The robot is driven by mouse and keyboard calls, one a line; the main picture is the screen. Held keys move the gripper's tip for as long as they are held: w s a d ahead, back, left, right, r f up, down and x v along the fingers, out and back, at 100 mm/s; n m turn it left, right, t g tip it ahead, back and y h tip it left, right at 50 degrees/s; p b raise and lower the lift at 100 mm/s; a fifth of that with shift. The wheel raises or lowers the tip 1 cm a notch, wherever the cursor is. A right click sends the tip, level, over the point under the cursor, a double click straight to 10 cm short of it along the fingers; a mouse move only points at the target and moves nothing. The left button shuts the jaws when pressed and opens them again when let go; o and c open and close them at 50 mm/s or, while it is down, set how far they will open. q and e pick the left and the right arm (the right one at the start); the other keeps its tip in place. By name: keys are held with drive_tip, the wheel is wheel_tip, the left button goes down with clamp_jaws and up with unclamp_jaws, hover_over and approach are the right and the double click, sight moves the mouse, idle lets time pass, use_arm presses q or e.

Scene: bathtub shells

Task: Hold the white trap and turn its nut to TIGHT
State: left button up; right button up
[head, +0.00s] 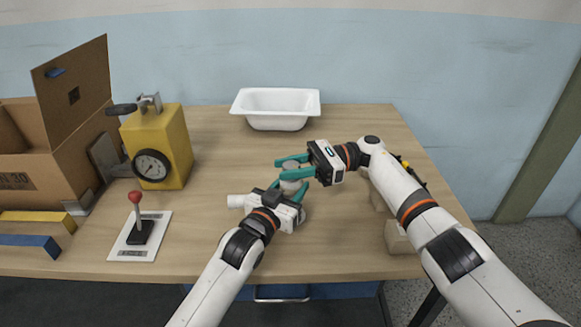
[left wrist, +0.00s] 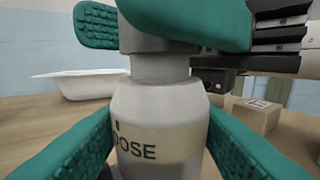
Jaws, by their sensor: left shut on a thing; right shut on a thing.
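The white trap (left wrist: 155,112) stands upright in the left wrist view, with a dark tick mark and the letters "OOSE" on its front; the start of the word is cut off. It also shows between my grippers in the head view (head: 290,185), mostly hidden. My left gripper (head: 287,189) is shut on the trap's body, one green finger on each side. My right gripper (head: 289,167) is shut above it on the grey nut (left wrist: 155,42), its green fingers around the top. No "TIGHT" mark is visible.
A white tub (head: 275,110) stands at the back of the wooden table. A yellow block with a gauge (head: 158,150), a red-knobbed lever on a plate (head: 138,230) and an open cardboard box (head: 60,150) are at left. Small cardboard boxes (head: 397,237) sit under my right arm.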

drive_tip(key=shift+f, duration=0.1)
drive_tip(key=o, duration=1)
drive_tip(key=shift+v, duration=3.8)
